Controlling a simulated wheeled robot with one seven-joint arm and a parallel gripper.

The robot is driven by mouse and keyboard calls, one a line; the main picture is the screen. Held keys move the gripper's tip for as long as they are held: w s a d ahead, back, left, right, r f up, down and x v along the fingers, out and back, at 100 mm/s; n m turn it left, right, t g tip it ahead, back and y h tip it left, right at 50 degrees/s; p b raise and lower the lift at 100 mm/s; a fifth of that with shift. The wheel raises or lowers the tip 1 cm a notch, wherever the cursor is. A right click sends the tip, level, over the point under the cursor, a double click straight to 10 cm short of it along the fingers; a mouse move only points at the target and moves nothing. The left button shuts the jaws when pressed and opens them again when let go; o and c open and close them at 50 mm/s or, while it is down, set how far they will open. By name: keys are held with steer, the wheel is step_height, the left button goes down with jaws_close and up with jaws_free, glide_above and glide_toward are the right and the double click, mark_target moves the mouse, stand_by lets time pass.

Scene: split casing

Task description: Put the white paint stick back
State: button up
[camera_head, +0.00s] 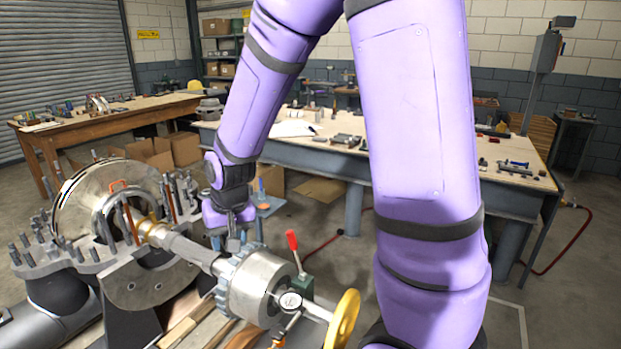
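My gripper (231,240) points down over the grey shaft (185,246) of the split casing, close to the blue-grey toothed wheel (232,280). Its fingers are small and dark here, and I cannot tell whether they are open or shut or hold anything. I cannot make out the white paint stick; it may be hidden by my gripper or too small to see. A small blue stand (272,207) is just right of my gripper, with an orange item and a blue upright item on it.
The casing's lower flange (150,288) is lined with upright studs at left. A red-handled lever (292,240), a dial gauge (290,302) and a yellow handwheel (343,318) stand right of the shaft. A workbench (510,195) with tools is behind; a wooden table (110,118) is back left.

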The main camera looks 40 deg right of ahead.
steer(key=s+d+r+n+t, duration=0.1)
steer(key=s+d+r, duration=0.1)
steer(key=s+r, duration=0.8)
steer(key=s+d+r+n+t, duration=0.1)
steer(key=s+d+r, duration=0.1)
steer(key=s+r, duration=0.7)
steer(key=shift+s+r+n+t+h, duration=0.3)
steer(key=shift+s+r+n+t, duration=0.1)
steer(key=shift+s, duration=0.75)
steer(key=shift+d, duration=0.1)
